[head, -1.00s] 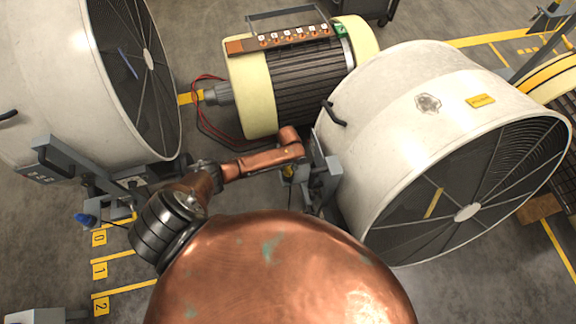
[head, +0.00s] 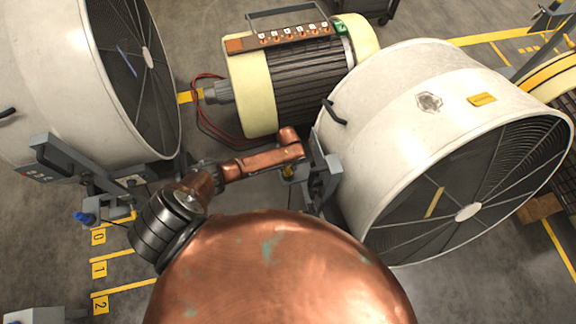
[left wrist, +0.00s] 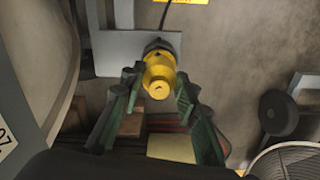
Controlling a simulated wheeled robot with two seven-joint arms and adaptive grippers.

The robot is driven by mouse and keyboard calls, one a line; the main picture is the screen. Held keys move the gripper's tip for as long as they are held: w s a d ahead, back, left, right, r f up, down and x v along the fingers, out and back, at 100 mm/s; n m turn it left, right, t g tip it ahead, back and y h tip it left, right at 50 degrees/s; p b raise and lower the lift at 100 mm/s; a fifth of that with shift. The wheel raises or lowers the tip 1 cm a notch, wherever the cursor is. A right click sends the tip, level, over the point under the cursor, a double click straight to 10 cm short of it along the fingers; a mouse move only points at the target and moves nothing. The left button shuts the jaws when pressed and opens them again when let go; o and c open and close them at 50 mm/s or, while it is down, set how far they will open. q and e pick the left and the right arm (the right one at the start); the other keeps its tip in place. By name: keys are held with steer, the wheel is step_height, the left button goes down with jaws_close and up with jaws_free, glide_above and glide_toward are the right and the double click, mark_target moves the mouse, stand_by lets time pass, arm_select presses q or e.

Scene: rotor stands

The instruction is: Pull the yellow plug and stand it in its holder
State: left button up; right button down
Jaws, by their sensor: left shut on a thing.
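The yellow plug (left wrist: 160,78) is in the left wrist view, with a dark collar at its far end against a grey plate (left wrist: 112,52). The green fingers of my left gripper (left wrist: 157,92) are on both sides of it, shut on it. In the head view only a small bit of yellow plug (head: 288,171) shows beside my left gripper (head: 294,174), close to the grey stand of the right-hand white fan. My copper arm and head hide much of this spot. I cannot make out the plug's holder. My right gripper is not in view.
A white drum fan (head: 440,100) stands right of the gripper and another (head: 60,70) at the left. A cream motor (head: 250,90) with red cables lies beyond. A blue plug (head: 84,218) is at the left, near yellow floor marks 0, 1, 2.

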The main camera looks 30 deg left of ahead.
arm_select(q)
steer(key=shift+f, duration=0.3)
steer(key=shift+f+b, duration=0.3)
steer(key=shift+f, duration=0.05)
steer(key=o, duration=1.1)
steer(key=shift+o, duration=0.2)
step_height(320, 180, up, 12)
steer(key=shift+f, duration=0.1)
stand_by(0.3)
